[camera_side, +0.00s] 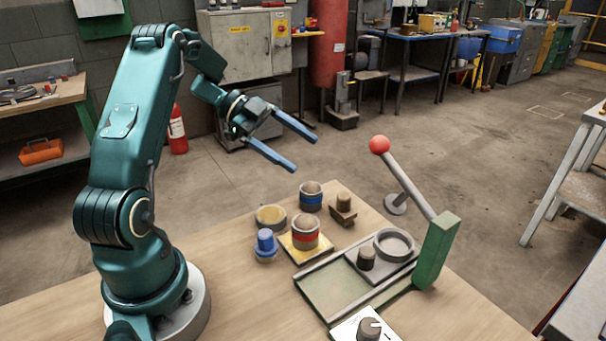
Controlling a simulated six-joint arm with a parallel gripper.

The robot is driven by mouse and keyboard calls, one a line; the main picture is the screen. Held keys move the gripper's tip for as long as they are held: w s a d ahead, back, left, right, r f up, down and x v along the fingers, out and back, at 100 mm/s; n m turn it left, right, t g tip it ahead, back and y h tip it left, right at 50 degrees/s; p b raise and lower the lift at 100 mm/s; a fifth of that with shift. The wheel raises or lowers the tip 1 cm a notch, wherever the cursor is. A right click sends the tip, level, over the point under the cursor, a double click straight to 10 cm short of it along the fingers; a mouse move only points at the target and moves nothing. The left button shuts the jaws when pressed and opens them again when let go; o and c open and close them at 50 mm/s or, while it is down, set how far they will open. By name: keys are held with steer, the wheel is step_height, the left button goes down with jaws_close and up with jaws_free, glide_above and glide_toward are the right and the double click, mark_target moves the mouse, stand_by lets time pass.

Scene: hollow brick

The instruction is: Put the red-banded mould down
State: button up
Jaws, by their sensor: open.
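The red-banded mould (305,240) is a grey cylinder with a red band, filled with something brown. It stands upright on a yellow square plate (290,250) on the wooden table. My gripper (306,154) is open and empty, with two long blue fingers. It is up in the air, above and behind the mould in the picture, and apart from it.
A blue-banded mould (311,201), a shallow yellowish dish (270,217), a blue knobbed piece (265,246) and a brown handled block (343,210) stand close around. At right is a green press (436,250) with a red-balled lever (380,145). The table's front left is clear.

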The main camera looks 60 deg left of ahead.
steer(key=w+d+r+n+t+y, duration=0.1)
steer(key=w+r+n+t+y, duration=0.4)
steer(key=r, duration=0.3)
steer(key=w+d+r+n+t+y, duration=0.1)
steer(key=w+r+n+t+y, duration=0.1)
steer(key=w+r+t+y, duration=0.45)
steer(key=s+d+f+n+g, duration=0.2)
steer(key=s+d+f+g, duration=0.1)
steer(key=s, duration=0.6)
steer(key=s+d+f+n+g+h, duration=0.1)
steer(key=s+d+f+n+g, duration=0.2)
steer(key=s, duration=0.5)
steer(key=s+d+f+n+g, duration=0.2)
steer(key=s+d+f+g, duration=0.3)
steer(key=s+d+g, duration=0.2)
steer(key=s, duration=0.2)
steer(key=shift+s+n, duration=0.3)
steer(key=shift+d+r, duration=0.1)
